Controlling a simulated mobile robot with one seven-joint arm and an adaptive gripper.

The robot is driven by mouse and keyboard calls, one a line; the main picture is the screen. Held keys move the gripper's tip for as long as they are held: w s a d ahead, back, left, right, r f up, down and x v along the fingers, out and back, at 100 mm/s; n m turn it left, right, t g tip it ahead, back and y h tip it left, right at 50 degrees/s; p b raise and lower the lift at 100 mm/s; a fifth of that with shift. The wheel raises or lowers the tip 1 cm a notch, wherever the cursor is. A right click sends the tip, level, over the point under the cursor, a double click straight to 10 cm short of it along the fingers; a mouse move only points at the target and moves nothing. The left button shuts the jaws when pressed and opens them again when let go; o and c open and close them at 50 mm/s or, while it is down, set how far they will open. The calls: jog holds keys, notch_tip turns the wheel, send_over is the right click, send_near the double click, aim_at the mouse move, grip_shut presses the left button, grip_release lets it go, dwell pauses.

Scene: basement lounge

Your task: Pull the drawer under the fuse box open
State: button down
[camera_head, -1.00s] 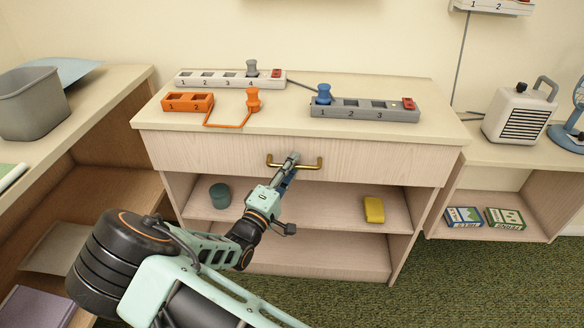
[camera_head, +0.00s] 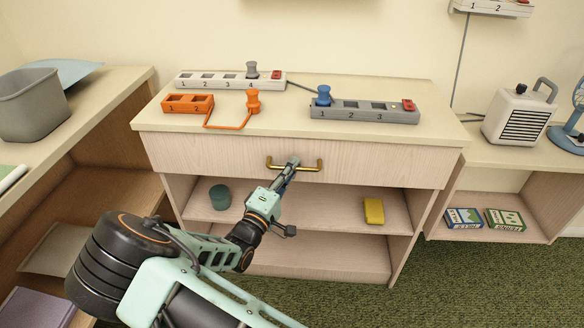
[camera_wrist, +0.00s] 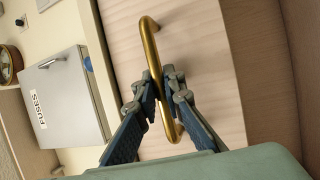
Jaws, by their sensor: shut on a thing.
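The drawer (camera_head: 215,157) is a pale wood front under the cabinet top, and it looks flush with the cabinet. Its brass bar handle (camera_head: 312,166) is at its middle. My gripper (camera_head: 291,163) reaches it from below in the head view. In the wrist view, the handle (camera_wrist: 150,45) runs upright in the picture, and my gripper (camera_wrist: 163,95) is shut on it, with one finger on each side of the bar. The fuse box (camera_wrist: 65,100), a grey panel marked FUSES, shows at the left of the wrist view; it is outside the head view.
A white power strip (camera_head: 215,79), an orange one (camera_head: 186,104) and a grey one (camera_head: 365,111) lie on the cabinet top. Open shelves below hold a teal cup (camera_head: 219,197) and a yellow block (camera_head: 374,211). Green carpet (camera_head: 470,285) is clear at front right.

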jog(key=s+p, duration=0.3)
jog(key=s, duration=2.2)
jog(key=shift+a+p, duration=0.35)
jog(key=shift+a, duration=0.05)
jog(key=c, duration=2)
grip_release()
jog(key=shift+a, duration=0.1)
jog(key=v, duration=1.2)
jog(key=shift+r, duration=0.1)
